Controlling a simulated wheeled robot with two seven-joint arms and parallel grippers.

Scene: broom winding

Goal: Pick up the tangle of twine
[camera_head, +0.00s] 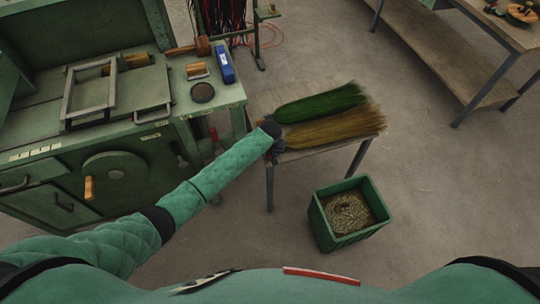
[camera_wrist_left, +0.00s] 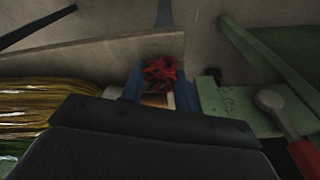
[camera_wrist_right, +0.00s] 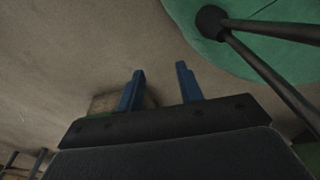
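A small red tangle of twine (camera_wrist_left: 161,75) shows in the left wrist view, between and just beyond the blue fingertips of my left gripper (camera_wrist_left: 158,88). The fingers stand apart, one on each side of it, and I cannot tell whether they touch it. In the head view my left gripper (camera_head: 277,149) is at the near left corner of the small table (camera_head: 307,152), and the twine is hidden there. My right gripper (camera_wrist_right: 162,82) is open and empty in its wrist view. It is out of sight in the head view.
A green broom head (camera_head: 320,103) and a straw one (camera_head: 335,127) lie on the small table. A green bin (camera_head: 355,237) with a straw-coloured coil stands on the floor nearby. The green machine bench (camera_head: 100,135) is at left, a workbench (camera_head: 450,70) at back right. The right floor is clear.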

